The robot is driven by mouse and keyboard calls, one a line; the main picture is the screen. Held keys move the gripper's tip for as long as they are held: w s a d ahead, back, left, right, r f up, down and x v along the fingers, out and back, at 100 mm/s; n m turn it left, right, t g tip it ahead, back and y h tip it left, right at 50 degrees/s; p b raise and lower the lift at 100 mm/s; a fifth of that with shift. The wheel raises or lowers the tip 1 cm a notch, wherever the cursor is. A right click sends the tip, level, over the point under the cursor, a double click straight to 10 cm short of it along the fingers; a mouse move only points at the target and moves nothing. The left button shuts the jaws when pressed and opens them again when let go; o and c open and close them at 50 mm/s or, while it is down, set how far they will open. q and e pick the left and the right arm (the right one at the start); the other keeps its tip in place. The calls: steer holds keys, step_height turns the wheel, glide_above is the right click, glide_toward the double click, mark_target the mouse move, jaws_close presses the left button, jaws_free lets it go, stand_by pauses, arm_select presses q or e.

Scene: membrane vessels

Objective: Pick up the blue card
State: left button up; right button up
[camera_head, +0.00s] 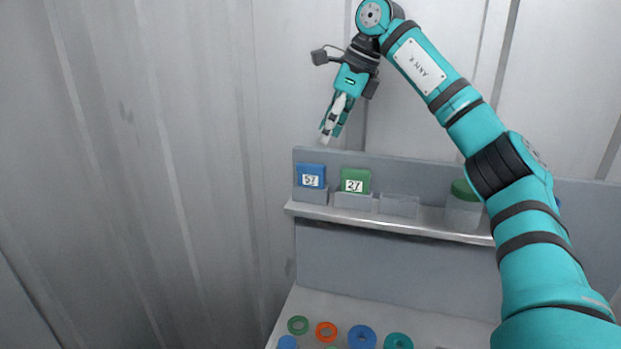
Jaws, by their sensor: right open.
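The blue card (311,172) stands upright in a grey holder at the left end of the shelf, with a white label that reads 51 or 57. My right gripper (326,139) is above the shelf, a little above and to the right of the blue card, pointing down and slightly left. It is apart from the card, and nothing shows between its fingers. My left gripper is not in view.
A green card (355,180) labelled 27 stands in the holder beside the blue one. An empty holder (399,206) follows on the shelf (440,226). A green-lidded jar (463,208) stands further right, partly behind my arm. Coloured rings, including an orange one (326,331), lie below.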

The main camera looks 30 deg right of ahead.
mark_target(311, 164)
steer(key=x, duration=0.3)
steer(key=shift+w+d+f, duration=0.2)
steer(key=shift+w+d, duration=0.05)
steer(key=shift+p+x, duration=0.5)
steer(key=shift+x, duration=0.3)
steer(key=p+x, duration=0.2)
steer(key=x, duration=0.2)
steer(key=shift+w+a+f, duration=0.15)
steer(key=shift+a, duration=0.05)
steer(key=shift+f, duration=0.15)
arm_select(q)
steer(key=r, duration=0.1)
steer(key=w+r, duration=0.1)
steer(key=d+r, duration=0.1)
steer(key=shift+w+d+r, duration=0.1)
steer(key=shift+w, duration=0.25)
arm_select(e)
steer(key=shift+a, duration=0.1)
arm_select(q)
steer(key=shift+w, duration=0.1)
arm_select(e)
jaws_close()
